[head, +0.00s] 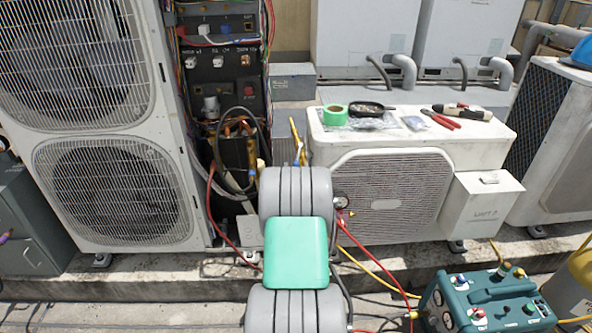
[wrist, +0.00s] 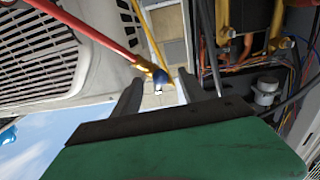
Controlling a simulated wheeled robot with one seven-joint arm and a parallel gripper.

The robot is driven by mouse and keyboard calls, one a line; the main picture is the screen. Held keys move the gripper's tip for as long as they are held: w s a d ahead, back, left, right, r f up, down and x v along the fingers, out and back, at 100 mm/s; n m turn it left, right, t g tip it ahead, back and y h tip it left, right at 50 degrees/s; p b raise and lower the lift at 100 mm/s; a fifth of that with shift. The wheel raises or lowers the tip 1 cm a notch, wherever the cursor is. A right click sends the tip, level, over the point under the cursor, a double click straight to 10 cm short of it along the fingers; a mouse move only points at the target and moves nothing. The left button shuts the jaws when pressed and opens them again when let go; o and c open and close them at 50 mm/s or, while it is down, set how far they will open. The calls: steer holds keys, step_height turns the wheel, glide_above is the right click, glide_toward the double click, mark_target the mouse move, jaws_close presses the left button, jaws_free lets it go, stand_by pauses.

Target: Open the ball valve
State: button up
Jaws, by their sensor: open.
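In the wrist view, a small brass fitting with a blue part (wrist: 160,77), which looks like the ball valve, sits at the ends of a red hose (wrist: 88,33) and a yellow hose (wrist: 152,38). My gripper (wrist: 158,90) is open, with one dark finger on each side of this fitting in the picture. I cannot tell how deep the fitting lies between the fingers or whether they touch it. The handle's angle is too small to read. In the head view my grey and green arm hides the gripper and most of this spot.
A tall condenser (head: 118,190) stands left of an open wiring cabinet (head: 222,75). A low white condenser (head: 385,200) with tape and tools on top stands right. A teal machine (head: 485,300) sits at lower right. Loose hoses cross the ledge around my arm.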

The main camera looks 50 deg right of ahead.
steer(key=shift+w+d, duration=0.35)
steer(key=shift+d, duration=0.05)
jaws_close()
stand_by(1.2)
